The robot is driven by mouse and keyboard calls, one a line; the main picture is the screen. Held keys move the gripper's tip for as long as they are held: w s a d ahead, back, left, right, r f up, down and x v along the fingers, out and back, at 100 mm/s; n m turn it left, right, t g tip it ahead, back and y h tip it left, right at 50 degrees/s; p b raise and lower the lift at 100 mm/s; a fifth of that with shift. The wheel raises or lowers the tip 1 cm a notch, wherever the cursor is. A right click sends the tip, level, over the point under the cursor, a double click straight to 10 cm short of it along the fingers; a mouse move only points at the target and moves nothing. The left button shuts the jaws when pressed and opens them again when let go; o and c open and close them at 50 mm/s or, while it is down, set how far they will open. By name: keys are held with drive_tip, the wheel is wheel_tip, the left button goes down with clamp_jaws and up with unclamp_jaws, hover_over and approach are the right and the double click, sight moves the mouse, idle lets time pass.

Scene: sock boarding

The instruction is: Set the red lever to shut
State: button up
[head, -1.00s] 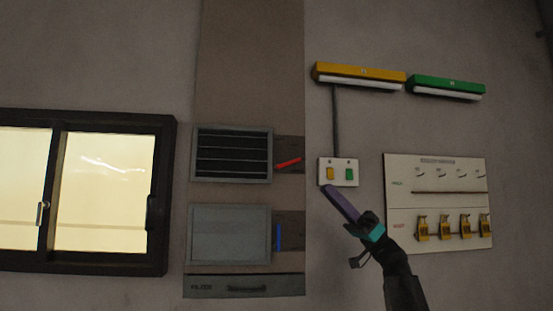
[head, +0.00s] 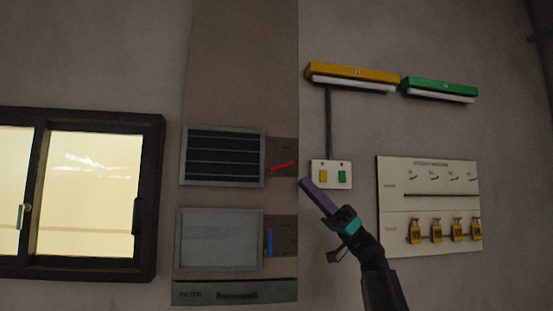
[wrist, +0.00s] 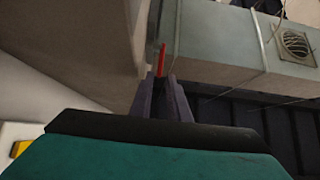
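The red lever (head: 282,167) sits on a dark plate at the right side of the upper vent box (head: 223,157). It slants slightly up to the right, and that vent shows dark gaps between its slats. In the wrist view the red lever (wrist: 162,60) stands just beyond my fingertips, in line with the gap between them. My gripper (head: 305,183) is right of and slightly below the lever in the head view, apart from it. The wrist view shows my two purple fingers (wrist: 165,82) with a narrow dark gap, nothing held.
A blue lever (head: 269,242) hangs vertical beside the lower, closed vent box (head: 218,240). A switch plate (head: 331,174) is close to my fingers. A panel with yellow padlocks (head: 428,205) is at the right, a window (head: 90,190) at the left.

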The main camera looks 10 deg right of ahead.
sight(280, 167)
drive_tip(key=p+x, duration=0.3)
drive_tip(key=x, duration=0.6)
drive_tip(key=shift+c, duration=0.2)
clamp_jaws()
drive_tip(key=shift+d, duration=0.1)
